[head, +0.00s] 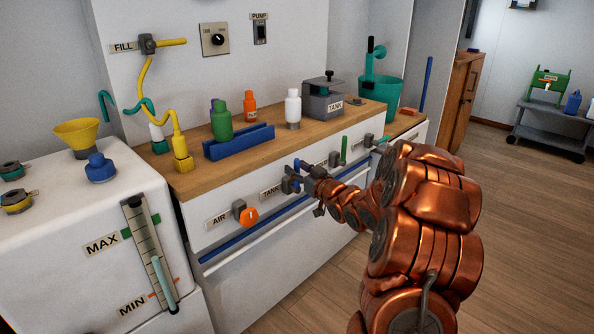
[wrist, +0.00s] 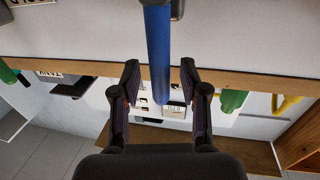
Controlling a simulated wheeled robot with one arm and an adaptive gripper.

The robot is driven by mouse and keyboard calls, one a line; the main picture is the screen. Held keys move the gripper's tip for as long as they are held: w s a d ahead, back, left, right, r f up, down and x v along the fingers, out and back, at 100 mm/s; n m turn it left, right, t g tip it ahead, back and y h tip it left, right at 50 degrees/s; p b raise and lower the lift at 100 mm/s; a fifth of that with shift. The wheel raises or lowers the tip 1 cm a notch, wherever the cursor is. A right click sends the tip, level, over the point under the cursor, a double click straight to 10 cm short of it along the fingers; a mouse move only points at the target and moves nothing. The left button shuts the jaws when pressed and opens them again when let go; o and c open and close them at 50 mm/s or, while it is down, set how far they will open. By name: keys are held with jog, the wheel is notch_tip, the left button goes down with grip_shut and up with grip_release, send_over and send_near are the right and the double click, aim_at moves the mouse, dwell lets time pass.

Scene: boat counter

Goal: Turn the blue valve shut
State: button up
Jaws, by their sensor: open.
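The blue valve handle (wrist: 157,50) is a long bar that runs down from the top of the wrist view. In the head view the blue valve (head: 297,165) is on the white counter front beside a TANK label (head: 271,191), partly hidden by my gripper. My gripper (wrist: 159,72) is open, with one dark finger on each side of the blue bar. A gap shows between the bar and each finger. In the head view my gripper (head: 304,178) is at the counter front, and its fingers are small and hard to make out.
An orange AIR knob (head: 249,217) is to the left along the panel, and a green handle (head: 343,150) is to the right. A white rail (head: 262,235) runs below. Bottles, a blue rack (head: 238,143) and a grey tank box (head: 322,99) stand on the wooden countertop above.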

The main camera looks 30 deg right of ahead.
jog(key=shift+w, duration=0.35)
grip_shut()
dwell(0.6)
